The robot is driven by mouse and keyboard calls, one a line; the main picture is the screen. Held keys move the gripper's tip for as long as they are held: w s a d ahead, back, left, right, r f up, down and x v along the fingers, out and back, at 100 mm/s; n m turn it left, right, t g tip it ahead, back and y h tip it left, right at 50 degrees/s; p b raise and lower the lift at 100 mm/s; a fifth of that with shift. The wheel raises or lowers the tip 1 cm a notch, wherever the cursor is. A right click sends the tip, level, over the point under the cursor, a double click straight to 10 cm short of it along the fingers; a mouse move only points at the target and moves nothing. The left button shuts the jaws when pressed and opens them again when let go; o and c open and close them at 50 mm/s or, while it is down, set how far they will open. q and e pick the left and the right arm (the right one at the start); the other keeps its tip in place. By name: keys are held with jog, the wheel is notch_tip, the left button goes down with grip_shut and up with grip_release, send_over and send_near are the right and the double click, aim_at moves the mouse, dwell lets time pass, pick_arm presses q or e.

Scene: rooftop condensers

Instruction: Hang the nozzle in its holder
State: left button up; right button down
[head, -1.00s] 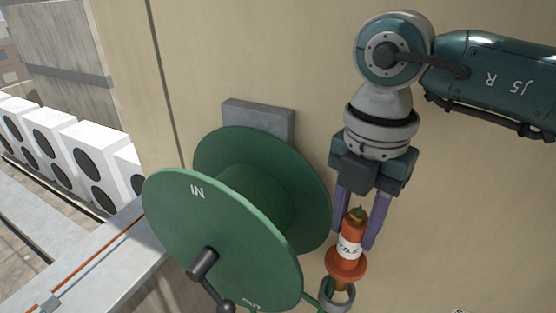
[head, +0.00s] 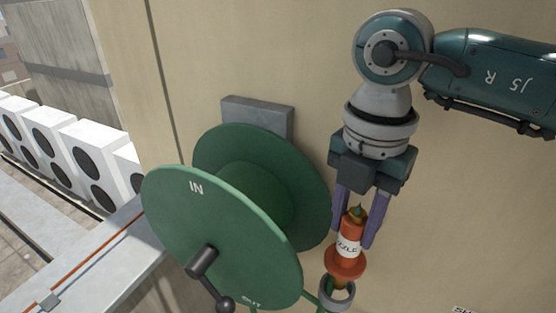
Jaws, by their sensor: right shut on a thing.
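The nozzle (head: 347,248) is orange-red with a white label and a wider collar low on its body. It is roughly upright in the head view. My right gripper (head: 358,232) points down and is shut on the nozzle, one purple finger on each side. The holder, a grey ring (head: 338,293), shows just below the collar. The nozzle's lower end is at the ring's opening; I cannot tell how deep it sits in it. A green hose runs beside the ring toward the reel. My left gripper is not in view.
A green hose reel (head: 222,240) marked IN and OUT, with a dark crank handle (head: 202,263), stands close left of the nozzle. A grey bracket (head: 258,116) holds it to the beige wall (head: 480,220). White condensers (head: 88,160) stand far left.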

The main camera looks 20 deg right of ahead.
aim_at(346, 252)
jog(key=shift+f, duration=0.2)
jog(key=shift+f+b, duration=0.35)
jog(key=shift+b, duration=0.1)
jog(key=shift+f+b, duration=0.3)
jog(key=shift+f, duration=0.05)
jog(key=shift+f+b, duration=0.75)
jog(key=shift+f, duration=0.1)
jog(key=shift+f+b, duration=0.3)
jog(key=shift+f, duration=0.05)
jog(key=shift+f+b, duration=0.3)
jog(key=shift+f, duration=0.05)
jog(key=shift+f+b, duration=0.7)
jog(key=shift+f, duration=0.15)
jog(key=shift+c, duration=1.9)
grip_release()
